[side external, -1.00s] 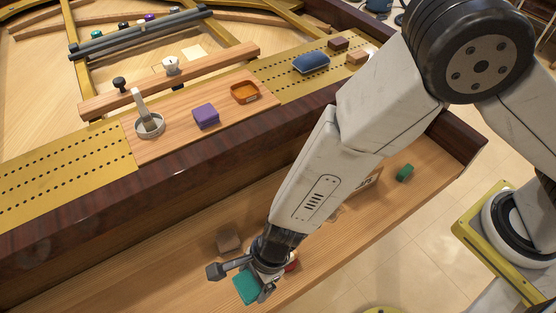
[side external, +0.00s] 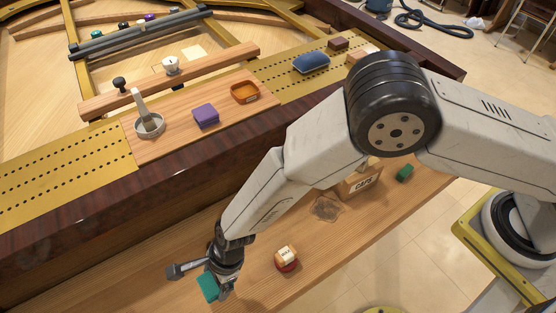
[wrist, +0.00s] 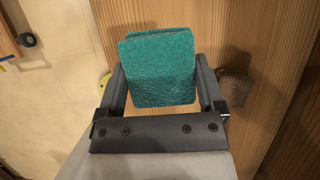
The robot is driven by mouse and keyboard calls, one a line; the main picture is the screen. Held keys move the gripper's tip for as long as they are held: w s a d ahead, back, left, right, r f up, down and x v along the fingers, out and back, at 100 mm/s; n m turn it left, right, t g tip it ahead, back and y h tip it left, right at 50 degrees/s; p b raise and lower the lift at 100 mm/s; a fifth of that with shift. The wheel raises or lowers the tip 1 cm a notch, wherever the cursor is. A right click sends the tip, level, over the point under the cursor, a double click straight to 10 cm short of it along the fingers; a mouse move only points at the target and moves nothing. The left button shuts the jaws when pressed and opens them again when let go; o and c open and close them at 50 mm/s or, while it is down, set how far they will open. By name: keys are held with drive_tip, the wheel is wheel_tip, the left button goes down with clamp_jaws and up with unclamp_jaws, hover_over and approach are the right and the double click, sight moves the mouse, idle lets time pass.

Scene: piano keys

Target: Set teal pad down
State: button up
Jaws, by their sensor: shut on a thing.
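The teal pad (side external: 207,288) is a flat, roughly square piece with a rough surface. My gripper (side external: 219,286) is shut on it, low over the wooden shelf (side external: 150,272) at the front of the piano. In the wrist view the teal pad (wrist: 158,68) sits between the two dark fingers, one on each side edge. I cannot tell whether the pad touches the wood. Its underside is hidden.
A brown block (wrist: 235,88) lies on the wood beside the right finger; my arm hides it in the side view. A red-based item (side external: 287,258), a labelled box (side external: 360,182) and a green piece (side external: 405,173) lie to the right. The shelf's left part is clear.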

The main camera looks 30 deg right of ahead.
sight(204, 283)
drive_tip(key=shift+w+a+f, duration=0.35)
drive_tip(key=shift+a+f, duration=0.05)
drive_tip(key=shift+f, duration=0.2)
drive_tip(key=shift+w+a+f, duration=0.35)
drive_tip(key=shift+f, duration=0.3)
drive_tip(key=shift+w+a+f, duration=0.35)
drive_tip(key=shift+a+f, duration=0.05)
drive_tip(key=shift+f, duration=0.2)
drive_tip(key=shift+w+a+f, duration=0.15)
drive_tip(key=shift+f, duration=1.6)
drive_tip(key=shift+f, duration=0.1)
drive_tip(key=o, duration=0.9)
drive_tip(key=shift+o, duration=0.2)
drive_tip(key=shift+v, duration=6.1)
